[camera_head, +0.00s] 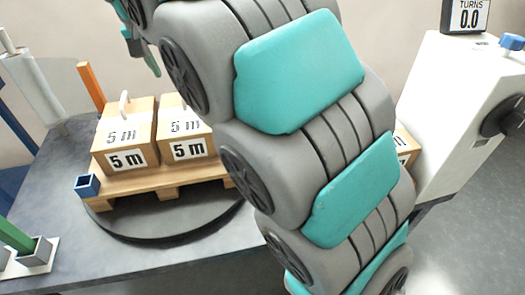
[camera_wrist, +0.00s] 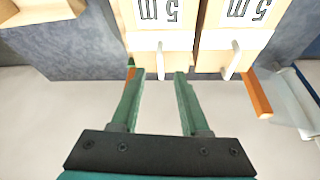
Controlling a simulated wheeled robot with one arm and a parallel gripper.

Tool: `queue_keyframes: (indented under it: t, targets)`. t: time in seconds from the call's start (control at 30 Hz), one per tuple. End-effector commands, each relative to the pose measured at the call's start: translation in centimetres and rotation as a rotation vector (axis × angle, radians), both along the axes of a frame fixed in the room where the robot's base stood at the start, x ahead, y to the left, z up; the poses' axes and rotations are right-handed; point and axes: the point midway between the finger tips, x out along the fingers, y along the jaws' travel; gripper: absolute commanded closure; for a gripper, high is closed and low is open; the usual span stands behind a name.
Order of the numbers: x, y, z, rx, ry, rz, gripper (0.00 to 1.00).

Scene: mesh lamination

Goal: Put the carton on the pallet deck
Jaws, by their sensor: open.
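Two brown cartons marked "5 m" sit side by side on the wooden pallet (camera_head: 150,182), the left carton (camera_head: 125,150) and the right carton (camera_head: 187,140). Each has a white upright handle in the wrist view, the left handle (camera_wrist: 160,58) and the right handle (camera_wrist: 233,60). A third carton (camera_head: 405,146) shows partly behind my arm at the right. My gripper (camera_wrist: 160,75) is open and empty. Its green fingertips appear on either side of one handle in the wrist view; I cannot tell the depth between them.
The pallet rests on a round dark turntable (camera_head: 165,238) on a grey table (camera_head: 60,215). An orange post (camera_head: 90,86) stands behind the pallet; a blue square socket (camera_head: 87,186) is at its front left corner. A white machine (camera_head: 455,110) stands right. My arm hides the middle.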

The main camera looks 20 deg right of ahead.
Motion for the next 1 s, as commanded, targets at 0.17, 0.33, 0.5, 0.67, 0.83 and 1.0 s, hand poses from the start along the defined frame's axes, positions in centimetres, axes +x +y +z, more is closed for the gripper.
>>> queue_keyframes:
  t: [0.17, 0.33, 0.5, 0.67, 0.83, 1.0]
  targets:
    - [-0.8, -1.4, -0.4, -0.006, 0.018, -0.001, 0.55]
    - [-4.3, -6.1, -2.7, -0.029, 0.097, 0.005, 0.55]
    - [-10.2, -11.5, -6.3, -0.034, 0.205, 0.026, 0.55]
    - [-17.2, -15.5, -10.2, -0.021, 0.312, 0.06, 0.55]
    - [-25.4, -18.0, -14.7, 0.012, 0.421, 0.107, 0.55]
    - [-32.3, -18.8, -18.4, 0.052, 0.499, 0.153, 0.55]
